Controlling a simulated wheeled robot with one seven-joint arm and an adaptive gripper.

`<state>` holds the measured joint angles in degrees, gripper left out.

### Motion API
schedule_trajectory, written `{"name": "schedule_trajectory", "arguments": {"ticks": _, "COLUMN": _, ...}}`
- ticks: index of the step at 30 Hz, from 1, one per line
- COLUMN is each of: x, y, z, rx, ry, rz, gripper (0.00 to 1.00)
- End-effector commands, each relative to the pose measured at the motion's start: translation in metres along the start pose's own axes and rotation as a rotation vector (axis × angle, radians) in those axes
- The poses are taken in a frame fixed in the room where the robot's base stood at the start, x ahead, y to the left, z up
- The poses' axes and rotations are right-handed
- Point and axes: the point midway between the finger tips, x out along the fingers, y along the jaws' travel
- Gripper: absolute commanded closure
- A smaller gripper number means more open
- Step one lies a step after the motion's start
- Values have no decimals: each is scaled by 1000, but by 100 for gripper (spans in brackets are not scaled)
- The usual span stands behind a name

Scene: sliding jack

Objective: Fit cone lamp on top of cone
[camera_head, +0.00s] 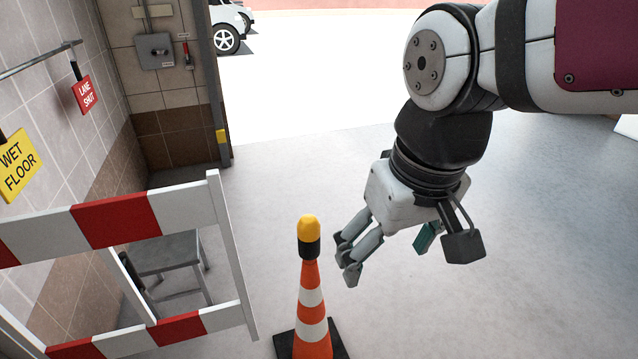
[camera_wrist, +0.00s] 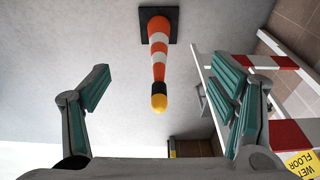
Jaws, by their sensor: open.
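The orange and white cone (camera_head: 312,312) stands upright on its black base on the floor. The cone lamp (camera_head: 309,232), yellow with a black lower part, sits upright on the cone's tip. My gripper (camera_head: 352,262) is just to the right of the lamp in the head view, open and apart from it. In the wrist view the lamp (camera_wrist: 159,97) and cone (camera_wrist: 158,42) show between the spread fingers of my gripper (camera_wrist: 165,95), with nothing held. Whether the lamp is fully seated cannot be told.
A red and white barrier (camera_head: 115,220) stands at the left, with a grey stool (camera_head: 168,252) behind it. A tiled wall with a yellow wet floor sign (camera_head: 18,165) and a red sign (camera_head: 85,95) is beyond. The floor at the right is clear.

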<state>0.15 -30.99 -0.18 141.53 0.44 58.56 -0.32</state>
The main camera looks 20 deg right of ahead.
Motion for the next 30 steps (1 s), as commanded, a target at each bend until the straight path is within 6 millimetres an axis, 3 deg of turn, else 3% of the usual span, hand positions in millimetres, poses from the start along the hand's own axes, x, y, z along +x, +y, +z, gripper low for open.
{"name": "schedule_trajectory", "arguments": {"ticks": 3, "x": -10, "y": 0, "z": 41, "rx": 0, "ry": -18, "rz": 1, "gripper": 22}}
{"name": "schedule_trajectory", "arguments": {"ticks": 9, "x": -14, "y": 0, "z": 77, "rx": 1, "ry": -46, "rz": 1, "gripper": 22}}
{"name": "schedule_trajectory", "arguments": {"ticks": 30, "x": -15, "y": 0, "z": 80, "rx": 1, "ry": -50, "rz": 1, "gripper": 22}}
